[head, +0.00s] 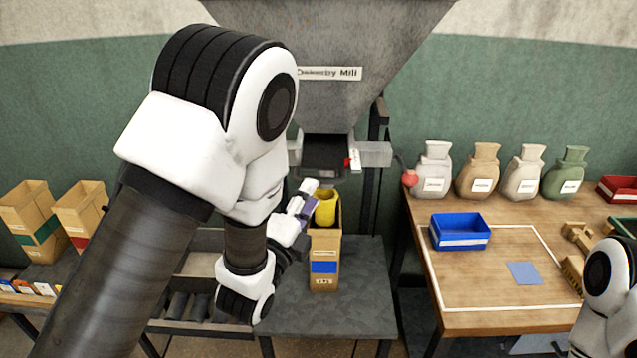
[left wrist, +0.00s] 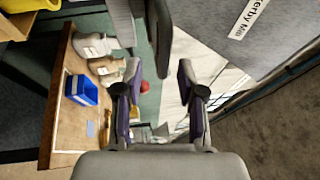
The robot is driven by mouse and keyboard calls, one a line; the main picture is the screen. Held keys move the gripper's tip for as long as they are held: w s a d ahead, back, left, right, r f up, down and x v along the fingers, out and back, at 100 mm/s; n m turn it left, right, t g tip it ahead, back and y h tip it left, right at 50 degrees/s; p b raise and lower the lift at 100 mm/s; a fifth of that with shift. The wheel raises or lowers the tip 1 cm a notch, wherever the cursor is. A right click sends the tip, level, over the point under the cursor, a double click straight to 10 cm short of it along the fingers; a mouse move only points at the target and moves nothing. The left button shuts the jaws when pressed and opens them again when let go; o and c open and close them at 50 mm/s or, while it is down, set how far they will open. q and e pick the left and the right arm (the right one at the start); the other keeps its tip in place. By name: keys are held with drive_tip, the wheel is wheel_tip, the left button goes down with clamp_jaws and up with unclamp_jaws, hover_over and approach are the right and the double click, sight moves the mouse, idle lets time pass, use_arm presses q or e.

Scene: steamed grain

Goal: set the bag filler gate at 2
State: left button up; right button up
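The bag filler is a grey metal hopper (head: 335,95) with a dark spout (head: 326,152) below it. A grey gate bar crosses at the spout, with a small red mark (head: 347,163) by a white scale plate (head: 355,158); its numbers are too small to read. A red ball knob (head: 409,178) is at the right end. It shows beyond the fingers in the left wrist view (left wrist: 145,86). My left gripper (head: 308,190) is below and left of the spout, apart from the knob. In the left wrist view its fingers (left wrist: 157,75) are apart and empty. My right gripper is out of view.
A paper bag (head: 323,265) with a blue label stands under the spout, with a yellow piece (head: 326,207) above it. To the right, a wooden table (head: 460,290) holds several sacks, a blue bin (head: 460,230) and a blue card (head: 524,273). Cartons (head: 82,215) stand left.

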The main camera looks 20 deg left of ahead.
sight(319, 179)
use_arm(q)
drive_tip(key=w, duration=0.1)
drive_tip(key=w+r+p, duration=0.1)
drive_tip(key=w, duration=0.2)
drive_tip(key=shift+w+d+r, duration=0.15)
drive_tip(key=shift+w+d, duration=0.15)
drive_tip(key=shift+w, duration=0.15)
clamp_jaws()
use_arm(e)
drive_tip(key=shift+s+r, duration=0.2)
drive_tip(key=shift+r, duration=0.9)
use_arm(q)
drive_tip(key=shift+f+b, duration=0.3)
drive_tip(key=shift+b, duration=0.25)
drive_tip(key=shift+s+r, duration=0.1)
drive_tip(key=shift+s, duration=0.1)
drive_tip(key=shift+s+d+r, duration=0.1)
drive_tip(key=shift+s+r, duration=0.15)
unclamp_jaws()
drive_tip(key=shift+w+f, duration=0.1)
drive_tip(key=shift+w, duration=0.1)
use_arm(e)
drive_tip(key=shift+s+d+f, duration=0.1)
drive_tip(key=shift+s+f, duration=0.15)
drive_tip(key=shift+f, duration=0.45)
use_arm(q)
drive_tip(key=shift+s, duration=0.1)
